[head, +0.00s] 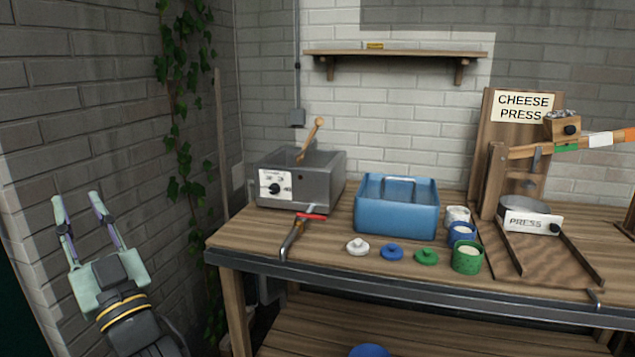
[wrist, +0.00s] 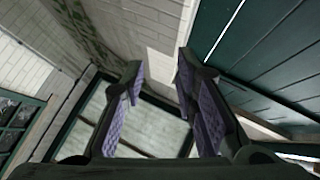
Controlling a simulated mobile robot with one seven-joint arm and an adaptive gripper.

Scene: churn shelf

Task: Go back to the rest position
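My gripper (head: 76,209) is at the left of the head view, raised in front of the grey brick wall, with its fingers pointing up. The two fingers are spread apart with nothing between them. In the wrist view, my gripper (wrist: 160,95) shows purple-padded fingers, open and empty. It is well left of the wooden bench (head: 330,250) and touches nothing that I can see.
The bench holds a grey vat (head: 322,175) with a tap, a blue bin (head: 396,215), several lids, cups including a green one (head: 467,258), and a cheese press (head: 525,222). A wooden shelf (head: 400,54) hangs above. Ivy (head: 185,110) climbs the wall between gripper and bench.

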